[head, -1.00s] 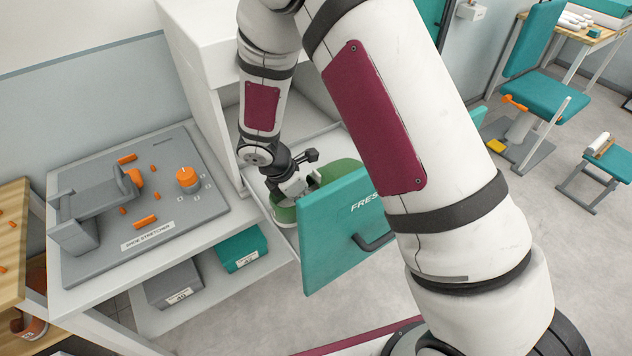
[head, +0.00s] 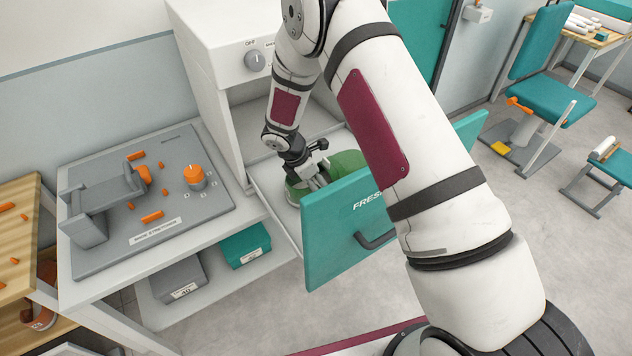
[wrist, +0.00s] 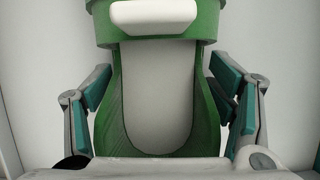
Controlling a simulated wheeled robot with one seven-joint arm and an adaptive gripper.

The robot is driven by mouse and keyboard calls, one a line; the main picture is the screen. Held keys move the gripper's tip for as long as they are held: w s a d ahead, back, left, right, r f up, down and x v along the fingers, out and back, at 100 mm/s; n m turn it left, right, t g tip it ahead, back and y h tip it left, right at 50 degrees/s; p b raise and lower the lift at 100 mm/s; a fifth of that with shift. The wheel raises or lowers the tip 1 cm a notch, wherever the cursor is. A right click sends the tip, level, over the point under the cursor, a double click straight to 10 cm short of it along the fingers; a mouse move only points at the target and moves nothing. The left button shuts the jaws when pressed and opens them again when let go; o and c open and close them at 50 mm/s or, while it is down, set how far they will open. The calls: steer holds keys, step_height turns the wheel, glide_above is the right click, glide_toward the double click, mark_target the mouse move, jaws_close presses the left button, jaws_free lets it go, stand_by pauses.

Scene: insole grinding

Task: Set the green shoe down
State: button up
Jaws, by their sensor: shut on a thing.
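The green shoe (head: 342,166) is in the pulled-out white drawer (head: 277,213) with the teal front (head: 335,240). The drawer front and my arm hide part of the shoe. My gripper (head: 318,180) is at the shoe's left end, inside the drawer. In the wrist view the shoe (wrist: 120,95) shows its open top and pale insole, and the fingers of my gripper (wrist: 160,100) stand on both sides of it, shut on it. Whether the sole touches the drawer floor cannot be told.
The drawer belongs to a white cabinet with a grey dial (head: 254,61). A grey shoe stretcher (head: 150,205) stands on the bench at left. Teal (head: 246,246) and grey (head: 178,278) boxes sit on the shelf below.

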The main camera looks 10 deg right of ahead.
steer(key=o, duration=1.6)
steer(key=shift+o, duration=0.2)
steer(key=shift+r, duration=0.1)
